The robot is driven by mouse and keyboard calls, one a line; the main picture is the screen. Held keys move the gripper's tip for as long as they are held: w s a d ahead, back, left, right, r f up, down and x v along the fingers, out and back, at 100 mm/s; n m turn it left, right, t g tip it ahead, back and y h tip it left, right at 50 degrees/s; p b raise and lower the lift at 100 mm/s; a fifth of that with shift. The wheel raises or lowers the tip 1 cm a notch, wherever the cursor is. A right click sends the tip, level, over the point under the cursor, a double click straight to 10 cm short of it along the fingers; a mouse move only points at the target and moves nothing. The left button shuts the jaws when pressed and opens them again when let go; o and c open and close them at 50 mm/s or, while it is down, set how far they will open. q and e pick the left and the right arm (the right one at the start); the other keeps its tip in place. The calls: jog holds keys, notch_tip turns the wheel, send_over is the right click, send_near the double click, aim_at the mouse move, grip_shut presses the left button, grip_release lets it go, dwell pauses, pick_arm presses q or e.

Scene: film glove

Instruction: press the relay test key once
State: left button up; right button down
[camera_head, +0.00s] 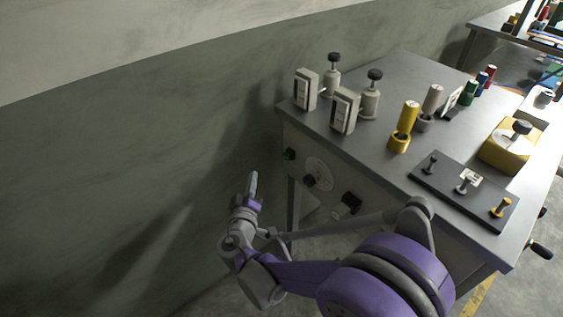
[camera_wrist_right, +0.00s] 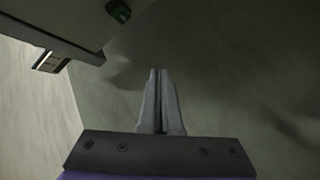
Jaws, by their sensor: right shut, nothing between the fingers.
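A steel-topped bench (camera_head: 400,70) has a grey front panel. A round pale dial, a black knob (camera_head: 309,181) and a black block-shaped control (camera_head: 346,205) sit further right. No readable label marks the relay test key, so I cannot tell which control it is. My right gripper (camera_head: 253,175) is shut and empty, left of the panel and apart from it; its fingers (camera_wrist_right: 158,75) are together. My left gripper is out of view.
Two pale switch boxes (camera_head: 306,89) (camera_head: 344,110) stand at the bench's left edge by black-knobbed posts. Coloured spools, a yellow block (camera_head: 512,147) and a black board with posts (camera_head: 450,193) lie right. A green-grey wall (camera_head: 120,170) rises left; free space lies between.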

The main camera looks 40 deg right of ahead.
aim_at(286, 156)
dwell(0.3)
jog(key=d, duration=0.8)
jog(key=shift+w+d, duration=0.35)
jog(key=shift+d, duration=0.05)
dwell(1.7)
jog(key=shift+d, duration=0.4)
jog(key=shift+d, duration=0.45)
dwell(0.6)
dwell(0.4)
jog(key=shift+a, duration=0.85)
